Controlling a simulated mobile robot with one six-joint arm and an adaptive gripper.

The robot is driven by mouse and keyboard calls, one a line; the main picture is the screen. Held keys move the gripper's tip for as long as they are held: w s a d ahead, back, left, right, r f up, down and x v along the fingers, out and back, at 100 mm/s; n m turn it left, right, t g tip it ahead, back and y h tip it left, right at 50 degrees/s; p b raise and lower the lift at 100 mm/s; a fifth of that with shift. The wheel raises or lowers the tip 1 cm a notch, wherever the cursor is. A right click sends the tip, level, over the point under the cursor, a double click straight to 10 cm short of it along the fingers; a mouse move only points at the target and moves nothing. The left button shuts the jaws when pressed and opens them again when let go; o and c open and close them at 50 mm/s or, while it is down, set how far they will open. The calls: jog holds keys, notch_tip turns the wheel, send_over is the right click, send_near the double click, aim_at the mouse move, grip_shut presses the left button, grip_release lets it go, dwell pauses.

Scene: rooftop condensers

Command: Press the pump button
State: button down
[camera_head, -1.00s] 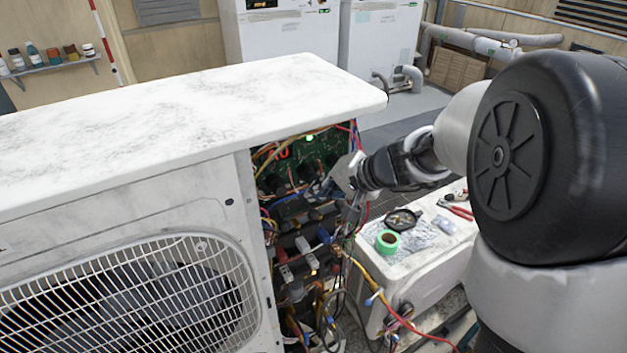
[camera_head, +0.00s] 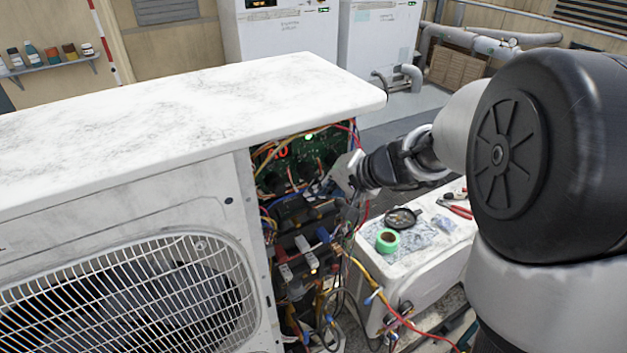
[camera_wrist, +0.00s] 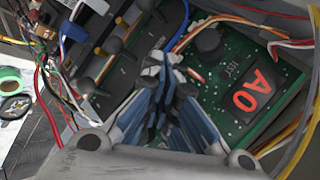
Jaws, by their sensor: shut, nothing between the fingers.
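The open condenser cabinet holds a green circuit board (camera_wrist: 240,61) with a red display (camera_wrist: 257,94) that reads "A0". A dark round knob or button (camera_wrist: 208,41) stands on the board beside the display. I cannot tell which part is the pump button. My gripper (camera_wrist: 163,66) is shut and empty, its fingertips in front of the board's left edge, left of and below the dark knob in the wrist view. Contact cannot be told. In the head view my gripper (camera_head: 343,178) is at the cabinet's open right side, and its fingertips are hard to make out.
The condenser's white top (camera_head: 190,100) overhangs the opening. Loose coloured wires hang around it. A low white unit (camera_head: 385,275) on the right carries green tape (camera_head: 387,241), a black round item (camera_head: 403,218) and red pliers (camera_head: 458,210).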

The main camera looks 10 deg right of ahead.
dwell(0.3)
jog(key=shift+w+a, duration=0.15)
jog(key=shift+w, duration=0.25)
dwell(0.4)
jog(key=shift+b, duration=0.45)
jog(key=shift+s+d, duration=0.2)
jog(key=shift+s, duration=0.2)
jog(key=s+b, duration=0.1)
jog(key=s, duration=0.1)
jog(key=s+d+b, duration=0.1)
jog(key=s, duration=0.2)
jog(key=shift+s+d+b, duration=0.35)
jog(key=shift+d+b, duration=0.05)
